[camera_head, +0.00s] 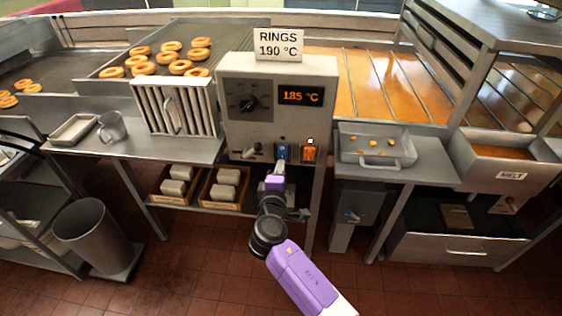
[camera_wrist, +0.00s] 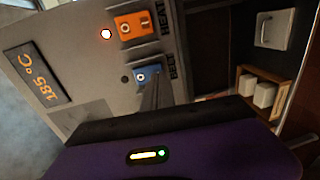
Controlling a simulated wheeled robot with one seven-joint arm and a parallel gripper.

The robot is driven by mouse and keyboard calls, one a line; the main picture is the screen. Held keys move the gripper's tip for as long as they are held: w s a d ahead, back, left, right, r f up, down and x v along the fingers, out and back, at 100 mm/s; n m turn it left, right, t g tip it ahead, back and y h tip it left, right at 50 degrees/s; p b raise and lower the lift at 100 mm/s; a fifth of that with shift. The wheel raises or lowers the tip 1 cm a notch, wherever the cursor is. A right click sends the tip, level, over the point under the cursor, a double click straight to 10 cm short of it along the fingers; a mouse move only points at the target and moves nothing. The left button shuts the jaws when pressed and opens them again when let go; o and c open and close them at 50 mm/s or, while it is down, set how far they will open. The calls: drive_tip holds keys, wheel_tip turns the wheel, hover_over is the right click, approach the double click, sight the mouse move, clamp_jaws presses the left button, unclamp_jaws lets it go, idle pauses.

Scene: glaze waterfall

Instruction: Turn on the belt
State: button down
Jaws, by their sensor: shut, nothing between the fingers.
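The blue belt switch (camera_head: 281,152) is on the front of the grey control box (camera_head: 236,122). It also shows in the wrist view (camera_wrist: 146,75), labelled BELT, with a dark, unlit lamp beside it. My gripper (camera_head: 279,168) is shut and empty, its fingertips at the lower part of the blue switch. In the wrist view the fingers (camera_wrist: 153,88) partly cover it, and I cannot tell whether they touch it. The orange heat switch (camera_head: 309,153) sits to the right, with its lamp lit. It also shows in the wrist view (camera_wrist: 131,25).
The display (camera_head: 300,96) reads 185 °C, below a sign (camera_head: 279,43) reading RINGS 190 °C. A lever (camera_head: 252,151) sits left of the blue switch. A tray with a handle (camera_head: 349,146) stands to the right.

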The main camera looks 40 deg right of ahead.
drive_tip(key=shift+x, duration=1.05)
